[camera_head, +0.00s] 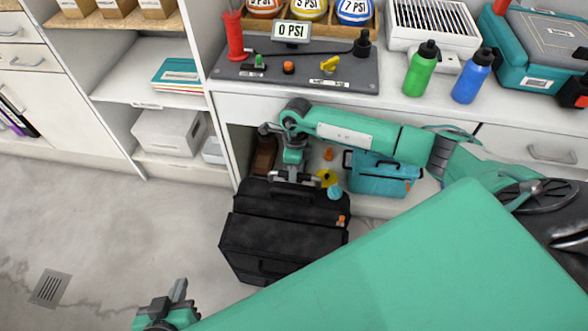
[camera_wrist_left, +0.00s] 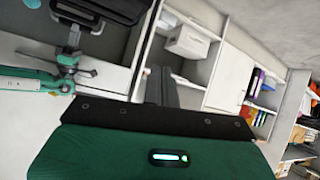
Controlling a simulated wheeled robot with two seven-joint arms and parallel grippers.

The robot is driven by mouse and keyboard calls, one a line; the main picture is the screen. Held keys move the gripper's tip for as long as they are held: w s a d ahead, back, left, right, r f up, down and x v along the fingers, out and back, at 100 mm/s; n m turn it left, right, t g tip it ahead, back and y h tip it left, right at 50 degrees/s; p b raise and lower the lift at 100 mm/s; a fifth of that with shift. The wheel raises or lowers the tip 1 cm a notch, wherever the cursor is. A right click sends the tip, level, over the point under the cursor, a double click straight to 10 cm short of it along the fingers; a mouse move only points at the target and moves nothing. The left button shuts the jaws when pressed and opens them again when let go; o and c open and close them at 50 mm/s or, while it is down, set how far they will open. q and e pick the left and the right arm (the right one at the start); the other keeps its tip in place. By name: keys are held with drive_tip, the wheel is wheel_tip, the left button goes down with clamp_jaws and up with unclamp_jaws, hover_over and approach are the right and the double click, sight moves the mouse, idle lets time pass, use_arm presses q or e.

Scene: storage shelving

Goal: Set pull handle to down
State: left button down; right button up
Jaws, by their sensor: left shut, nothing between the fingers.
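A grey board (camera_head: 300,88) on the counter carries a red upright cylinder (camera_head: 235,36), a dark bar with a black knob (camera_head: 362,44), a yellow valve (camera_head: 328,64) and small green and orange knobs. Its display (camera_head: 292,31) reads 0 PSI. I cannot tell for certain which of these is the pull handle. My left gripper (camera_head: 180,292) is shut and empty, low over the floor; its fingers also show in the wrist view (camera_wrist_left: 162,88). My right gripper (camera_head: 292,177) is below the counter at the black case's top edge; its jaws are unclear. Both grippers are apart from the board.
The black case (camera_head: 285,238) stands below the counter. A teal bag (camera_head: 385,176) sits on the low shelf behind my right arm. Green (camera_head: 420,70) and blue (camera_head: 472,77) bottles stand right of the board. Floor at left is clear.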

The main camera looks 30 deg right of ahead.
drive_tip(key=o, duration=0.4)
drive_tip(key=shift+f, duration=0.3)
use_arm(q)
drive_tip(key=shift+s+a+f+g+y+p, duration=0.1)
drive_tip(key=shift+s+a+g+y+p, duration=0.1)
drive_tip(key=shift+a+g+p, duration=0.25)
drive_tip(key=shift+s+a+g+y+p, duration=0.1)
drive_tip(key=shift+a+g+y, duration=0.15)
drive_tip(key=shift+a, duration=0.25)
use_arm(e)
drive_tip(key=shift+o, duration=0.2)
wheel_tip(320, 180, up, 8)
drive_tip(key=w, duration=0.1)
drive_tip(key=shift+d+f, duration=0.25)
drive_tip(key=shift+d, duration=0.2)
